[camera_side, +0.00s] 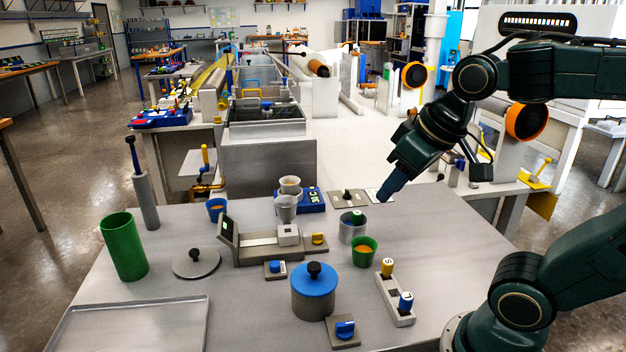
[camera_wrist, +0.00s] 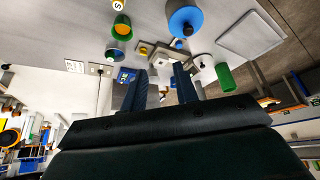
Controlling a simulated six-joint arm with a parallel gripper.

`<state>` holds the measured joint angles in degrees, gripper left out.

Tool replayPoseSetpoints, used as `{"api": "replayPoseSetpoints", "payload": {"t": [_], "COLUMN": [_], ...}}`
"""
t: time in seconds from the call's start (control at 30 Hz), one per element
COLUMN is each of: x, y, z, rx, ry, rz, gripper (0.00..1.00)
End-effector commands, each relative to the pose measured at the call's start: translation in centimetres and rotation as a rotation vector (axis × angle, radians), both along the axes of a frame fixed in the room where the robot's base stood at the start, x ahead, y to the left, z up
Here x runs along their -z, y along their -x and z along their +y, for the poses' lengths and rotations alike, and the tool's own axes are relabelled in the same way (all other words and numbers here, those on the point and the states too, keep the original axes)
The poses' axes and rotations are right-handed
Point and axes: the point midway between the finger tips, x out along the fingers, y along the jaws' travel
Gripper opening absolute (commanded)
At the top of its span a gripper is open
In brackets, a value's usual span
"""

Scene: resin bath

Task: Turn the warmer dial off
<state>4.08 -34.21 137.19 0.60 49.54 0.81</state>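Several dials show on the table, and no label tells which one is the warmer's. A black-knobbed dial on a grey plate (camera_side: 347,197) lies at the back, left of my gripper (camera_side: 384,195). A blue-knobbed dial (camera_side: 344,330) sits in front of the blue-lidded pot (camera_side: 314,291). A smaller blue dial (camera_side: 275,267) and a yellow dial (camera_side: 318,240) sit mid-table. My gripper points down over the back right of the table, near a white card (camera_side: 377,194). In the wrist view its two fingers (camera_wrist: 160,87) are apart with nothing held between them.
A metal can (camera_side: 352,228) and a green cup with amber contents (camera_side: 364,252) stand in front of my gripper. A two-knob block (camera_side: 394,299) is front right. Bare table lies at the right.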

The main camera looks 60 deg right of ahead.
Motion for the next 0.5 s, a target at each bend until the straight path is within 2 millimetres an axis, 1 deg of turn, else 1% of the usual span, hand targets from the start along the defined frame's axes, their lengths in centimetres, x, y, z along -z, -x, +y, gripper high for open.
{"api": "replayPoseSetpoints", "payload": {"t": [0.03,0.27,0.5], "x": [-0.2,-0.8,-0.4], "y": [-1.1,-6.0,-10.9], "z": [-0.6,-3.5,-7.5], "rx": [0.023,0.129,0.236], "ry": [-0.001,-0.007,-0.012], "rz": [0.007,0.020,0.032], "gripper": [0.30,0.30,0.30]}}
